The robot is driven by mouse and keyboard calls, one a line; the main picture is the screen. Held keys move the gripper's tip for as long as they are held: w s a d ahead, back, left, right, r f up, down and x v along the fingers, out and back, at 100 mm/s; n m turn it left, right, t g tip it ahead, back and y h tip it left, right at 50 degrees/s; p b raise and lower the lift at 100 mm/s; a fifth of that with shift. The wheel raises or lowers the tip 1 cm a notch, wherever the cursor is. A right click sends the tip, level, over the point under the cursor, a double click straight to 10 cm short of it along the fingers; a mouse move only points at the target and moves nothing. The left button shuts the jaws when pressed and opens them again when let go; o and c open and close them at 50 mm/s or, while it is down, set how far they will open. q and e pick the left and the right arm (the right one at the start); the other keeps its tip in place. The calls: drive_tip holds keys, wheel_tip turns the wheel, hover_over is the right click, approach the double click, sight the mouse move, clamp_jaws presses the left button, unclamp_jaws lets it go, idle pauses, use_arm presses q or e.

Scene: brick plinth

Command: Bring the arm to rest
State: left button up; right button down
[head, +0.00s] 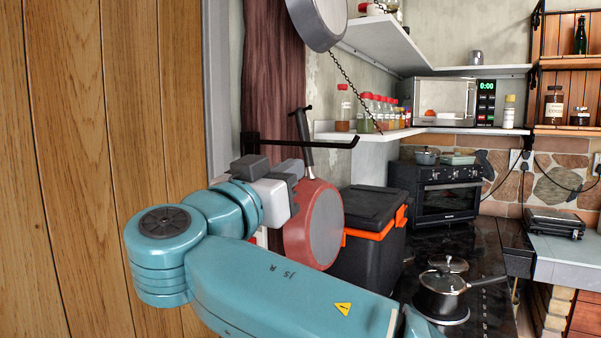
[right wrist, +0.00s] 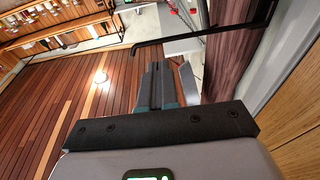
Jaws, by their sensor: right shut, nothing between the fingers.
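My right arm shows in the head view as teal links, bent in front of the wooden panel. My right gripper (head: 297,170) is at the end of its grey and white wrist, in front of the wall and close to a hanging red pan in the picture. I cannot tell from this view whether they touch. In the right wrist view the gripper's fingers (right wrist: 161,84) are together, with nothing between them. My left gripper is not in view.
The red pan (head: 318,232) hangs below a black wall bar (head: 310,143); the bar also crosses the right wrist view (right wrist: 205,34). A grey pan (head: 319,20) hangs above. A black bin (head: 368,240), oven (head: 436,192) and stove pot (head: 441,298) stand right. Wooden panel (head: 90,150) is left.

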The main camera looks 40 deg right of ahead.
drive_tip(key=r+v, duration=0.1)
drive_tip(key=v, duration=0.3)
drive_tip(key=w+a+f+n+t+y, duration=0.15)
drive_tip(key=w+f+n+y, duration=0.4)
drive_tip(key=f, duration=0.65)
drive_tip(key=w+a+f+n+t+y, duration=0.1)
drive_tip(key=w+a+f+n+y, duration=0.15)
drive_tip(key=w+f+n, duration=0.7)
drive_tip(key=s+a+f+n+g+y, duration=0.1)
drive_tip(key=a+f+g+y, duration=0.1)
drive_tip(key=f, duration=0.9)
drive_tip(key=s+a+f+n+g+y, duration=0.1)
drive_tip(key=s+a+f+y, duration=0.15)
drive_tip(key=f, duration=0.85)
drive_tip(key=s+a+f+g+y, duration=0.2)
drive_tip(key=s+f+g+y, duration=0.15)
drive_tip(key=f, duration=0.65)
drive_tip(key=s+a+f+g+y, duration=0.1)
drive_tip(key=s+f+g+y, duration=0.1)
drive_tip(key=s+f, duration=0.5)
drive_tip(key=s+a+f+m+g+y, duration=0.1)
drive_tip(key=s+f+m+y, duration=0.3)
drive_tip(key=s+f, duration=1.2)
drive_tip(key=shift+s+a+f+m+g+b, duration=0.3)
drive_tip(key=shift+s+a+f+m+g, duration=0.1)
drive_tip(key=shift+s+m, duration=0.5)
